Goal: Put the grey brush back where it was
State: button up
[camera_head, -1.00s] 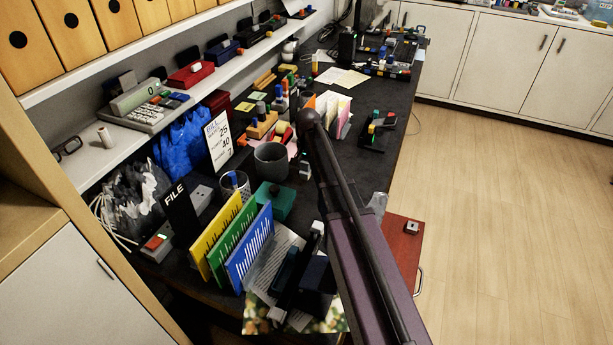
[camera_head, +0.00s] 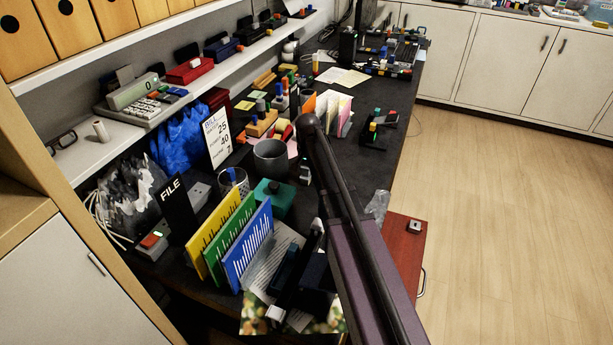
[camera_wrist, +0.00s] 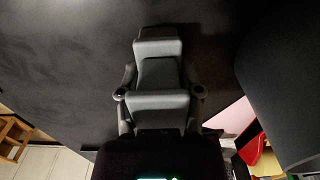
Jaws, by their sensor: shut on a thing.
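My gripper (camera_wrist: 160,78) fills the middle of the wrist view with its grey fingers, close in front of a dark surface. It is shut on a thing. The grey brush cannot be made out clearly; what shows between the fingers blends with their grey. A dark grey cup (camera_head: 270,158) stands on the desk left of my arm.
On the dark desk (camera_head: 368,172), upright yellow, green and blue folders (camera_head: 250,245) and a black FILE board (camera_head: 176,208) stand at the near left. A clear bottle (camera_head: 378,205) stands near the right edge. Red and yellow items (camera_wrist: 262,160) show low right in the wrist view.

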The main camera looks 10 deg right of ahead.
jog(key=shift+f, duration=0.2)
jog(key=o, duration=1)
jog(key=shift+r, duration=0.15)
notch_tip(320, 180, up, 12)
jog(key=p, duration=1.2)
dwell(0.4)
jog(key=s+n, duration=0.2)
jog(key=s, duration=0.6)
jog(key=s+n, duration=0.2)
jog(key=s, duration=0.6)
jog(key=s+n, duration=0.2)
jog(key=s, duration=0.7)
jog(key=shift+s+a+n, duration=0.1)
jog(key=shift+a+n, duration=0.05)
jog(key=shift+n, duration=0.25)
jog(key=shift+r, duration=0.1)
